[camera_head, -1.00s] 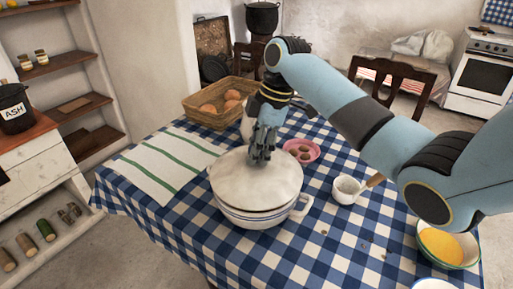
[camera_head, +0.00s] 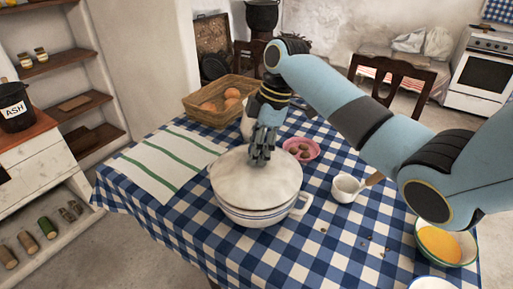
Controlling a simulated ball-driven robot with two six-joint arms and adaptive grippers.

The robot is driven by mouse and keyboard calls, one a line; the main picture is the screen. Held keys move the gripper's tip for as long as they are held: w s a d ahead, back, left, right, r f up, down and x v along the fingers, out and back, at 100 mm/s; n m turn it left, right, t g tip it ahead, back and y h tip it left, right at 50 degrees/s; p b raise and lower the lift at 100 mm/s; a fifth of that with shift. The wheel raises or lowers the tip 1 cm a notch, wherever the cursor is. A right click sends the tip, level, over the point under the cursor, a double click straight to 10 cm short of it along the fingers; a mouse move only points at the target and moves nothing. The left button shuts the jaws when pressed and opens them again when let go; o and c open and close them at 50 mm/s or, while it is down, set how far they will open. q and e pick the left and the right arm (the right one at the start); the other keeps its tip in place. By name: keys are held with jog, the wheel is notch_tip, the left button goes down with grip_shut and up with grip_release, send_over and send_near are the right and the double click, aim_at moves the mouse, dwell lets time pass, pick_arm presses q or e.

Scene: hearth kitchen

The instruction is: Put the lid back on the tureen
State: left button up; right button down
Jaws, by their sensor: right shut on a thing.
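The white lid (camera_head: 245,180) sits over the mouth of the white tureen (camera_head: 258,217), slightly tilted or offset, so the tureen's blue-striped rim shows below it at the front. I cannot tell whether the lid is fully seated. The tureen stands on the checked table, with a handle on its right side. My right gripper (camera_head: 260,158) points down at the top of the lid and is shut on its knob, which the fingers hide. My left gripper is not in view.
A basket of bread or eggs (camera_head: 212,104) stands behind the tureen, and a pink dish (camera_head: 301,150) lies to its right. A white jug (camera_head: 346,188) and a bowl of yellow food (camera_head: 443,243) are farther right. A green-striped cloth (camera_head: 165,165) lies at left.

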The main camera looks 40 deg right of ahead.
jog(key=shift+f, duration=0.35)
dwell(0.4)
jog(key=shift+c, duration=1.8)
grip_release()
notch_tip(320, 180, up, 7)
jog(key=p, duration=0.8)
